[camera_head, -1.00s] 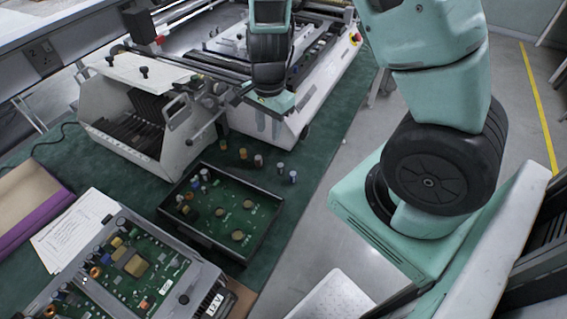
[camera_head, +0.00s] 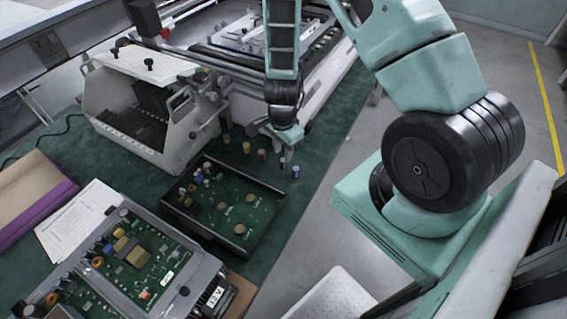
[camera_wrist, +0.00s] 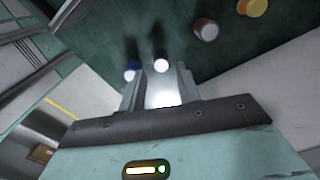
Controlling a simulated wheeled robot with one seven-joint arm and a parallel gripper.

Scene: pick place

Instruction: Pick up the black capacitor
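The black capacitor (camera_wrist: 161,60) has a pale top and stands on the green mat in the wrist view. In the head view it is mostly hidden by my gripper (camera_head: 281,155). My gripper (camera_wrist: 160,82) also shows in the wrist view, with its two fingers apart and nothing clearly between them. The black capacitor shows just beyond the fingertips, in line with the gap. I cannot tell the exact height of the fingers above it.
A blue capacitor (camera_wrist: 130,72) stands beside the left finger, very near. A brown capacitor (camera_wrist: 205,30) and a yellow one (camera_wrist: 252,7) stand to the right. A black tray (camera_head: 268,228) with a green board lies in front. A white machine (camera_head: 165,155) stands behind.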

